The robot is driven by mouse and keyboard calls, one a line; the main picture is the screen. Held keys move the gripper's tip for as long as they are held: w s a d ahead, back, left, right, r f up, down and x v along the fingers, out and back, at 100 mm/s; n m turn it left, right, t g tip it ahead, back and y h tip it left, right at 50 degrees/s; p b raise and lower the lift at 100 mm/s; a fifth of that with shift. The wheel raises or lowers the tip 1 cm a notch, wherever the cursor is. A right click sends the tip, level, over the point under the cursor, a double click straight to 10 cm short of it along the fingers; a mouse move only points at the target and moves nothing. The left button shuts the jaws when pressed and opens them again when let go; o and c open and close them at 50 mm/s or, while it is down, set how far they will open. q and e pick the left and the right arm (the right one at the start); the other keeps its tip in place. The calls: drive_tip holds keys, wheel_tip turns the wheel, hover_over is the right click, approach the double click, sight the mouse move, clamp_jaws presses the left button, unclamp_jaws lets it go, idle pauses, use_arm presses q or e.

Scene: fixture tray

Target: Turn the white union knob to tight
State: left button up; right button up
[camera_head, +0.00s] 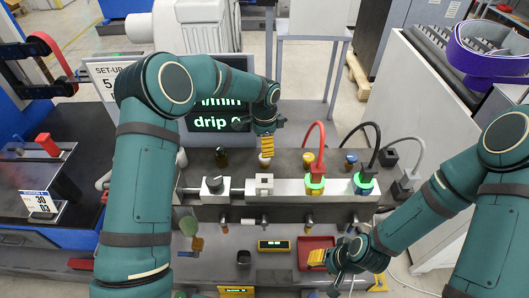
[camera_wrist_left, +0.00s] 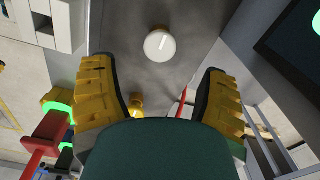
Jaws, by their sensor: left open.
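A red tray (camera_head: 303,251) lies below. A dark screen (camera_head: 212,110) stands behind my left arm.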

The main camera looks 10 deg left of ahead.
use_arm(q)
wheel_tip(320, 180, up, 6)
drive_tip(key=shift+f, duration=0.1)
idle(0.6)
